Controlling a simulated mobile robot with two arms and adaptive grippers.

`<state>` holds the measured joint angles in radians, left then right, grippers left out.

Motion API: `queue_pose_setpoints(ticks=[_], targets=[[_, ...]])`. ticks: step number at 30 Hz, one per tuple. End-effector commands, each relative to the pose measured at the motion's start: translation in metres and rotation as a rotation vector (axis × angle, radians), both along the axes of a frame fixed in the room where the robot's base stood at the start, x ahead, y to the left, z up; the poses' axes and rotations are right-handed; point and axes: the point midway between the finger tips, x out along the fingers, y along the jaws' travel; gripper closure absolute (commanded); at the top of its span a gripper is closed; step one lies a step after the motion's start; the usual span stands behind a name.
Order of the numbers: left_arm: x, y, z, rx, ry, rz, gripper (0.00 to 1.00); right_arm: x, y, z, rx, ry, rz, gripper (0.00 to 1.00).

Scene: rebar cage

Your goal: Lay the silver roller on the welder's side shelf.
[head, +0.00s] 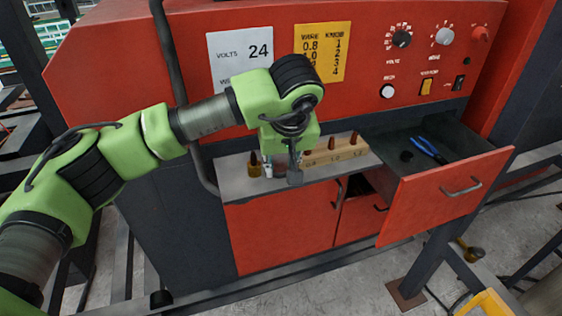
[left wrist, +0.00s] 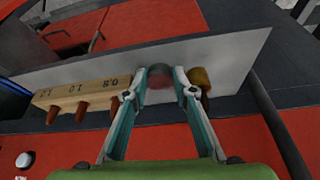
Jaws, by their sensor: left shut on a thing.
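My left gripper (head: 281,168) is low over the welder's grey side shelf (head: 232,182). In the left wrist view the left gripper (left wrist: 160,88) is shut on the silver roller (left wrist: 160,78), a small grey rounded piece with a reddish tint between the fingertips. The roller is close to the shelf surface; I cannot tell whether it touches it. In the head view the fingers mostly hide the roller. My right gripper is not in view.
A brass-coloured piece (head: 254,166) stands just left of the gripper. A wooden block (head: 335,153) with several copper tips is to its right. The open drawer (head: 445,195) holds blue-handled pliers (head: 428,149). The shelf's left end is clear.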

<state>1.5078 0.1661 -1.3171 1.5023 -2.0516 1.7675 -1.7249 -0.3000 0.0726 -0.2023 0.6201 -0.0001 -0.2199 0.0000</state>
Motion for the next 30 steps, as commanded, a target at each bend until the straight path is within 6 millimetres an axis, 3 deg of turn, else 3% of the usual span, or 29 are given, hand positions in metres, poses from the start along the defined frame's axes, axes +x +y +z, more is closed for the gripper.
queue_pose_setpoints(ticks=[10,11,12,25,30], targets=[[0.0,0.0,-0.005,0.0,-0.002,0.001,0.98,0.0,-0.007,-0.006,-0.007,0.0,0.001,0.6],[0.0,0.0,-0.004,0.0,-0.001,0.001,0.7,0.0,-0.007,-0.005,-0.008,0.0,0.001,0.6],[0.0,0.0,-0.003,0.0,-0.001,0.001,0.68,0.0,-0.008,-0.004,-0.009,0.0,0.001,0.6],[0.0,0.0,0.003,0.0,-0.001,0.0,0.68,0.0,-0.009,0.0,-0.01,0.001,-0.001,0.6],[-0.012,-0.003,0.03,-0.001,-0.007,-0.002,0.68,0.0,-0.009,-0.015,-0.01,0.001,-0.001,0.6]])
